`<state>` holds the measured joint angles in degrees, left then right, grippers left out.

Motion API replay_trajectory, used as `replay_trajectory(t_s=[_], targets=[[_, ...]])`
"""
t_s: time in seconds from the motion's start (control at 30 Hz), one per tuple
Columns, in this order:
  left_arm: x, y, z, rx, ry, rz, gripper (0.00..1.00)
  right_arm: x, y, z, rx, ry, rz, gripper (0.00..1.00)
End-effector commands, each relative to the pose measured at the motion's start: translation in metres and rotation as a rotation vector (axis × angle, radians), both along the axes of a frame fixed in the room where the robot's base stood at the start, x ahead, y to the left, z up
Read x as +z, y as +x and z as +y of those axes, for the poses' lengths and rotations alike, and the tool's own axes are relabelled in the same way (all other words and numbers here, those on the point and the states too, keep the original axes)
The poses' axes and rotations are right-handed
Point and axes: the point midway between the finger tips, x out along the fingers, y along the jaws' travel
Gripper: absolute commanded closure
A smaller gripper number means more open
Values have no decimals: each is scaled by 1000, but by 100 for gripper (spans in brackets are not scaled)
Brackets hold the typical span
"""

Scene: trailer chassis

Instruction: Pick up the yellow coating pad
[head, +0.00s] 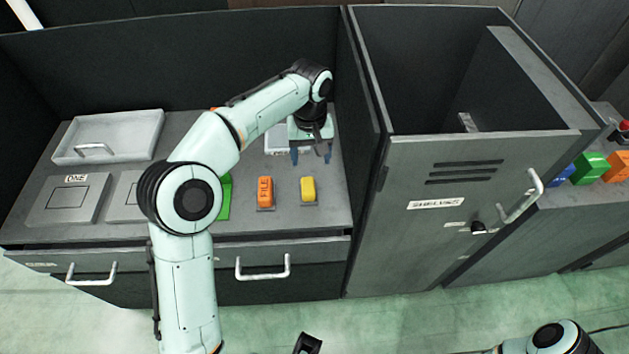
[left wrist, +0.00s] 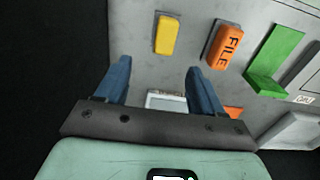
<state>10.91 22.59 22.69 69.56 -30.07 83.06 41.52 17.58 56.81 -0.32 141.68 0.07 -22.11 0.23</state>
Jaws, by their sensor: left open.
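The yellow coating pad (head: 308,189) lies on the grey worktop, at the right of a row of coloured items. It also shows in the left wrist view (left wrist: 167,35), beyond the fingertips and between their lines. My left gripper (head: 311,155) is open and empty above the worktop, a little behind the yellow pad and apart from it. Its two blue fingers (left wrist: 158,75) show in the left wrist view. My right gripper is not clearly visible; only a part of an arm shows at the bottom right of the head view.
An orange block marked FILE (head: 265,192) lies just left of the pad, with a green piece (head: 224,197) further left. A grey tray (head: 108,137) stands at the back left. A tall locker marked SHELVES (head: 470,210) rises close on the right.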

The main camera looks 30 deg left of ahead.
Motion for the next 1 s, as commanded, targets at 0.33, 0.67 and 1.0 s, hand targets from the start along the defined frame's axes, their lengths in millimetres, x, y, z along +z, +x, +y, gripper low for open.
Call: replay_trajectory(t_s=[0.33,0.67,1.0], targets=[[-64,-1,1,0,-1,3,32,-13,-4,0,0,0,6,100],[-97,-4,5,-1,-1,6,32,-17,-5,0,-1,0,7,100],[-123,-4,5,-1,-1,0,32,-20,-6,0,-1,0,8,100]])
